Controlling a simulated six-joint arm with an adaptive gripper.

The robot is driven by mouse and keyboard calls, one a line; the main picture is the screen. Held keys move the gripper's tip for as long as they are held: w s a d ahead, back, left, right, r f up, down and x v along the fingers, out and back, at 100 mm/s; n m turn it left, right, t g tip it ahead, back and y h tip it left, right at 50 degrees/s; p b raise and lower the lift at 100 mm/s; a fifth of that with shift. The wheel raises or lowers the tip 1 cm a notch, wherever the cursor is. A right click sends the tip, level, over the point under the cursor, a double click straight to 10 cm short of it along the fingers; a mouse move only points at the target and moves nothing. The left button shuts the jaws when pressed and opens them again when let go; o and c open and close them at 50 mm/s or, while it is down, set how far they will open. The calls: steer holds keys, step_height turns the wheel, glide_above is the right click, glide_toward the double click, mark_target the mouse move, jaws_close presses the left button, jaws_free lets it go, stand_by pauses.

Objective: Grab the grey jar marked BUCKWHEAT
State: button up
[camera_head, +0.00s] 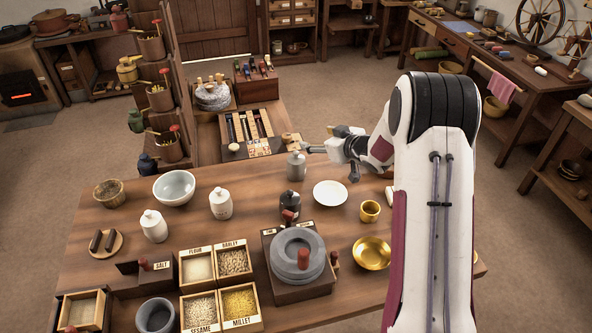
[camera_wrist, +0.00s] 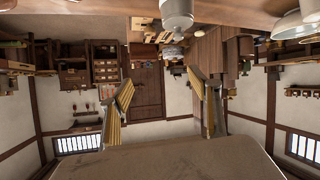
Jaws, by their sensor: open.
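A grey lidded jar (camera_head: 296,167) stands upright near the far edge of the wooden table; I cannot read any marking on it. My gripper (camera_head: 308,147) is just right of the jar, about level with its lid in the picture. Whether it touches the jar is unclear. In the wrist view, the gripper's two fingers (camera_wrist: 162,82) are spread apart with nothing between them. A grey jar (camera_wrist: 177,12) shows at the top of that view, upside down and cut off by the frame edge.
A dark jar (camera_head: 290,204), white plate (camera_head: 330,193) and quern (camera_head: 297,257) stand nearer on the table (camera_head: 250,190). White jars (camera_head: 221,204) (camera_head: 154,226) and a white bowl (camera_head: 174,187) are left. A brass cup (camera_head: 370,211) and brass bowl (camera_head: 371,253) are right.

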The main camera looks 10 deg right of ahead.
mark_target(297, 159)
step_height(297, 159, down, 9)
steer(key=a+n+y, duration=0.1)
steer(key=a+y, duration=0.1)
steer(key=y, duration=0.1)
steer(key=shift+s+r, duration=0.2)
steer(key=shift+s, duration=0.1)
steer(key=shift+w, duration=0.1)
steer(key=shift+x, duration=1.2)
steer(key=shift+a, duration=0.1)
steer(key=shift+f+x, duration=0.1)
steer(key=shift+x, duration=1.2)
steer(key=shift+f+x, duration=0.15)
steer(key=shift+x, duration=1.1)
steer(key=shift+a, duration=0.1)
steer(key=shift+c, duration=0.5)
steer(key=c, duration=1.4)
steer(key=shift+r, duration=0.15)
steer(key=shift+c, duration=0.2)
